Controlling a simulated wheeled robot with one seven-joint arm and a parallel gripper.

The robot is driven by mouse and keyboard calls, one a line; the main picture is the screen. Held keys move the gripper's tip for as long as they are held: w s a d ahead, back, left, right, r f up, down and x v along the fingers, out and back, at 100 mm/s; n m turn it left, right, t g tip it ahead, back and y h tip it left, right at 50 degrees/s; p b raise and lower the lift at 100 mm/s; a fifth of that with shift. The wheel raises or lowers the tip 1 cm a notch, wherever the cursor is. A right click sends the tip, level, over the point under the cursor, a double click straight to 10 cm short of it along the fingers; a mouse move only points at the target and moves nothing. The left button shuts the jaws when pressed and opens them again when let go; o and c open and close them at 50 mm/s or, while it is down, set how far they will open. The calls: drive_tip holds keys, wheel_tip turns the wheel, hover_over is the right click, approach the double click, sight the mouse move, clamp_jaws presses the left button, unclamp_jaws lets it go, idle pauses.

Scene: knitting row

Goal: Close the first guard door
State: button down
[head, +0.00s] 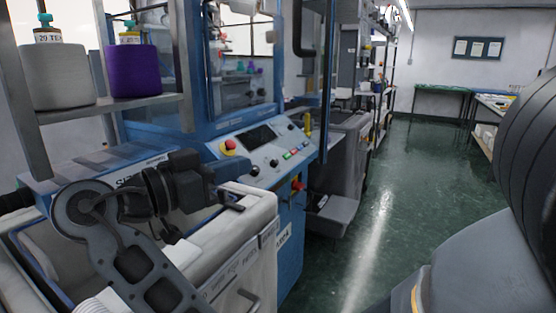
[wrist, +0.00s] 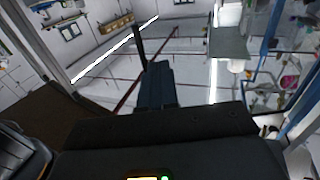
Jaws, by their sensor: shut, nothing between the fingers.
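The machine's guard door (head: 328,85) shows in the head view as a tall blue-framed panel at the right of the machine front. It appears swung out from the machine, though its exact angle is hard to tell. A dark curved handle (head: 298,35) shows near its top. My gripper (head: 238,201) is shut and empty, low in front of the control panel and left of the door, apart from it. In the wrist view my gripper (wrist: 155,85) points towards the ceiling area. A blue frame (wrist: 271,27) stands at the right there; I cannot tell whether it is the door.
The control panel (head: 265,148) with a red stop button (head: 228,146) lies behind my gripper. A white bin (head: 235,250) stands below it. Yarn cones, one grey (head: 60,75) and one purple (head: 135,70), sit on a rack at left. The green floor (head: 400,220) at right is clear.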

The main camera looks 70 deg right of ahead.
drive_tip(key=p, duration=0.3)
approach(307, 145)
drive_tip(key=shift+m, duration=0.3)
drive_tip(key=x, duration=0.5)
drive_tip(key=shift+s+d+r, duration=0.1)
drive_tip(key=shift+s+d, duration=0.1)
drive_tip(key=shift+d, duration=0.1)
drive_tip(key=shift+s+d, duration=0.25)
drive_tip(key=shift+d, duration=0.2)
